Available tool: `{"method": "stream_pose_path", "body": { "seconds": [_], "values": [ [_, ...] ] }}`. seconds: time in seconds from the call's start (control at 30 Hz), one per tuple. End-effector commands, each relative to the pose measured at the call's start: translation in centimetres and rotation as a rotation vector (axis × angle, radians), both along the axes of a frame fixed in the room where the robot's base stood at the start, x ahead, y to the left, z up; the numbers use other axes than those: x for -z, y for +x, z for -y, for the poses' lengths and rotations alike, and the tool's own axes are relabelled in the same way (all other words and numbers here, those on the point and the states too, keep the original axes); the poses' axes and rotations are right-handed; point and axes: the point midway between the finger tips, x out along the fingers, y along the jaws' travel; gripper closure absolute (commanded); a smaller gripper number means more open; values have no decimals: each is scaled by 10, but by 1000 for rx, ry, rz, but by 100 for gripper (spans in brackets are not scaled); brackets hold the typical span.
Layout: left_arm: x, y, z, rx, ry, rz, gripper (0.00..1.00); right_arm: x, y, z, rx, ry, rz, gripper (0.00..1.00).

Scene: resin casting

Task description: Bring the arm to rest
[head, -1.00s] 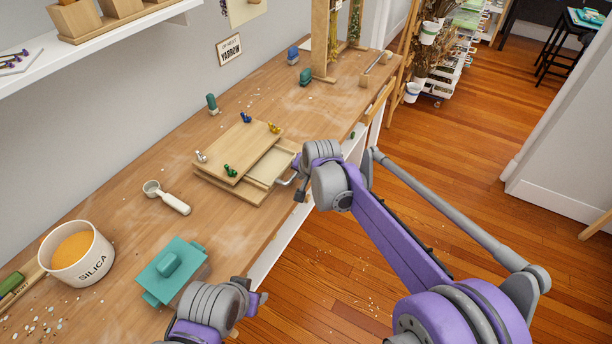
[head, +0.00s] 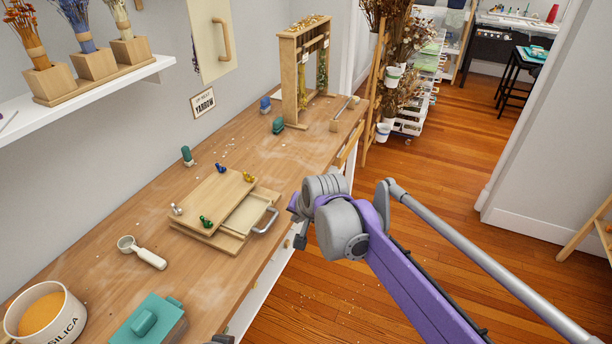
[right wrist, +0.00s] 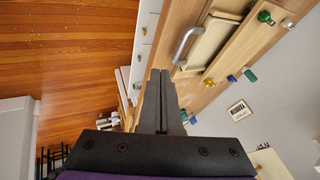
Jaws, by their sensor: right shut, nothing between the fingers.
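My right gripper (head: 299,228) is at the table's front edge, partly hidden by my grey wrist joint. In the right wrist view its two dark fingers (right wrist: 160,78) are together with nothing between them. In the head view it is just right of the grey drawer handle (head: 267,220) on the wooden frame box (head: 215,240), apart from it. The handle also shows beside the fingertips in the right wrist view (right wrist: 186,45). Only a small dark piece of my left arm shows at the bottom edge; its fingers cannot be made out.
On the wooden table (head: 95,235) are a white scoop (head: 142,252), a teal lidded box (head: 150,325), a silica pot (head: 45,315) and a tall wooden stand (head: 303,75). A shelf (head: 100,88) juts out at upper left. The wooden floor (head: 440,180) at right is clear.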

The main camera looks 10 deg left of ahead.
Motion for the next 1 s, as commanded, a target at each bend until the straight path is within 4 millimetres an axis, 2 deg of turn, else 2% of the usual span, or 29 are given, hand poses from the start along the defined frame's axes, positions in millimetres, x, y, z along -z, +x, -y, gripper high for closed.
{"method": "stream_pose_path", "body": {
  "seconds": [0.17, 0.27, 0.37, 0.5, 0.7, 0.83, 0.9, 1.0],
  "values": [
    [-2, 0, 0, 0, 0, 1, 50, -3, -4, 8, 0, -7, 2, 100],
    [-8, 1, 0, 0, 0, 3, 50, -11, -18, 35, -3, -37, 9, 100],
    [-18, 3, 0, 0, 0, 6, 50, -21, -47, 80, -11, -88, 18, 100],
    [-34, 6, 0, 0, 0, 12, 50, -26, -104, 147, -32, -177, 28, 100],
    [-57, 11, 0, 0, 0, 22, 50, -13, -194, 219, -66, -297, 27, 100],
    [-68, 14, 0, 0, 0, 28, 50, 3, -240, 247, -86, -356, 21, 100],
    [-72, 15, 0, 0, 0, 31, 50, 11, -257, 256, -95, -380, 19, 100],
    [-76, 16, 0, 0, 0, 32, 50, 19, -273, 264, -104, -399, 14, 100]
  ]
}}
